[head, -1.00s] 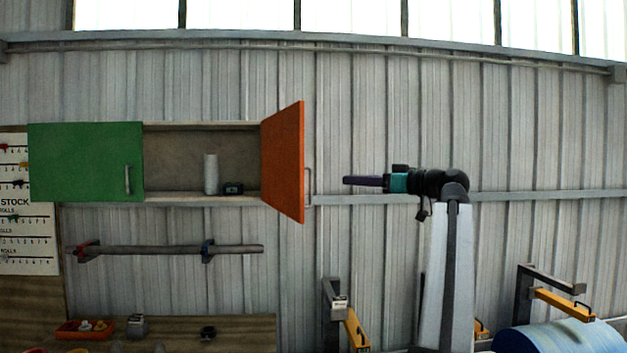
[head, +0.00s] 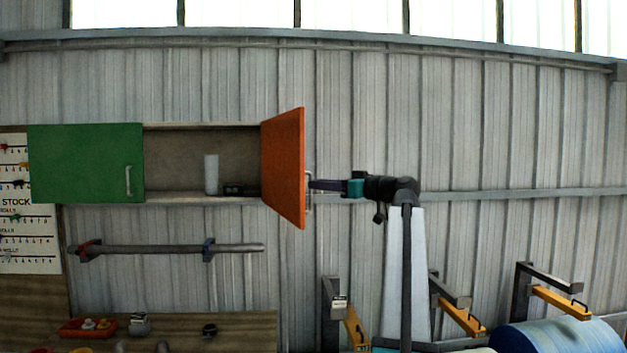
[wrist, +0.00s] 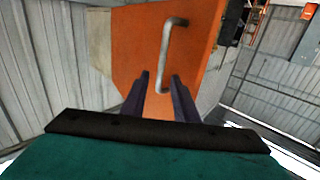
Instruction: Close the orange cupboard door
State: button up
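Whether a fingertip touches the handle I cannot tell.
The green door (head: 85,163) covers the cupboard's left part. A white roll (head: 211,174) and a small dark box (head: 240,190) stand inside the open part. A rail (head: 165,249) runs below. Yellow-armed brackets (head: 560,301) and a blue roll (head: 555,337) are at the lower right.

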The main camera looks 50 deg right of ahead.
jog(key=shift+w+a+p, duration=0.15)
jog(key=shift+w+p, duration=0.15)
jog(key=shift+w, duration=0.95)
grip_shut()
jog(key=shift+a, duration=0.25)
